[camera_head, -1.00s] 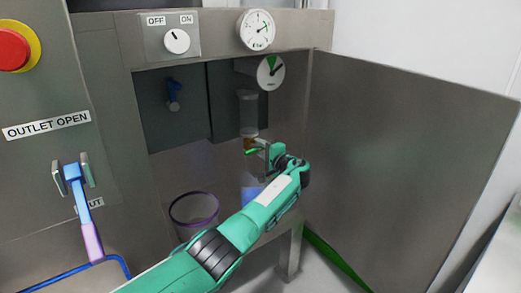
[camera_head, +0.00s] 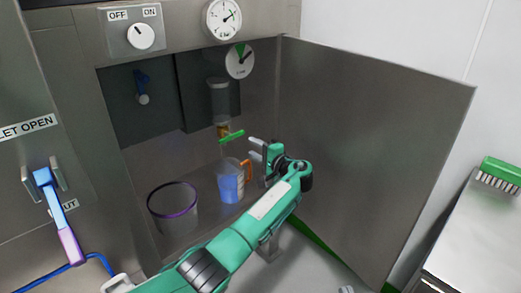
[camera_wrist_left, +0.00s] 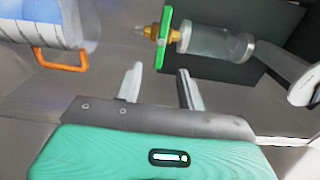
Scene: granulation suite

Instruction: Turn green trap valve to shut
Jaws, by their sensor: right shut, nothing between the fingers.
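The green trap valve handle (camera_head: 232,136) is a flat bar on a brass fitting (camera_head: 224,130) under a clear cylinder (camera_head: 219,98). In the left wrist view the handle (camera_wrist_left: 163,38) lies crosswise to the cylinder (camera_wrist_left: 215,45). My left gripper (camera_head: 256,148) is to the right of the handle and slightly below it. In the left wrist view its two fingers (camera_wrist_left: 160,85) are apart with nothing between them; the handle lies beyond their tips. Only the tip of my right gripper (camera_head: 346,290) seems to show at the bottom edge; it is shut.
A blue-filled jug (camera_head: 230,187) with an orange handle (camera_wrist_left: 62,62) stands below the valve, close to my left gripper. A purple-rimmed bucket (camera_head: 172,212) stands left. The open steel door (camera_head: 380,140) bounds the right. A blue lever (camera_head: 52,210) is at far left.

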